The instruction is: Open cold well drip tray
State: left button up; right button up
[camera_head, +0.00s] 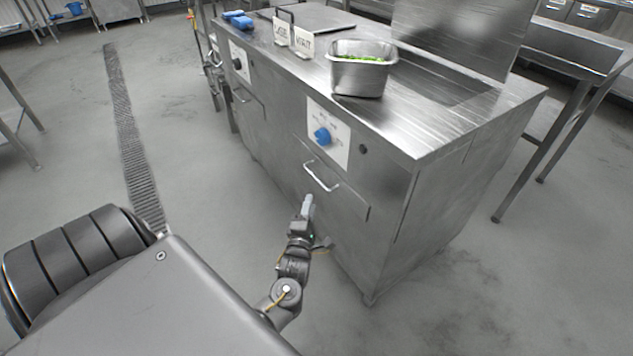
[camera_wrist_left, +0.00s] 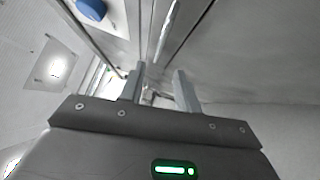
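A steel drip tray front (camera_head: 345,199) with a bar handle (camera_head: 320,178) is set in the counter's side, below a blue knob (camera_head: 322,136). It looks closed, flush with the panel. My left gripper (camera_head: 308,203) is just below the handle in the head view, in front of the panel. In the left wrist view its two fingers (camera_wrist_left: 159,88) are apart with a clear gap. A bright bar, apparently the handle (camera_wrist_left: 167,32), lies beyond the fingertips, apart from them. The blue knob also shows at the top of the wrist view (camera_wrist_left: 91,9). My right gripper is out of view.
A second drawer front (camera_head: 248,104) with a dark knob (camera_head: 237,64) is further left. The floor before the counter is clear.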

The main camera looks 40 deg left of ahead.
aim_at(317, 178)
pick_arm(q)
jog(key=x, duration=1.1)
jog(key=shift+d, duration=0.1)
grip_shut()
jog(key=shift+d, duration=0.1)
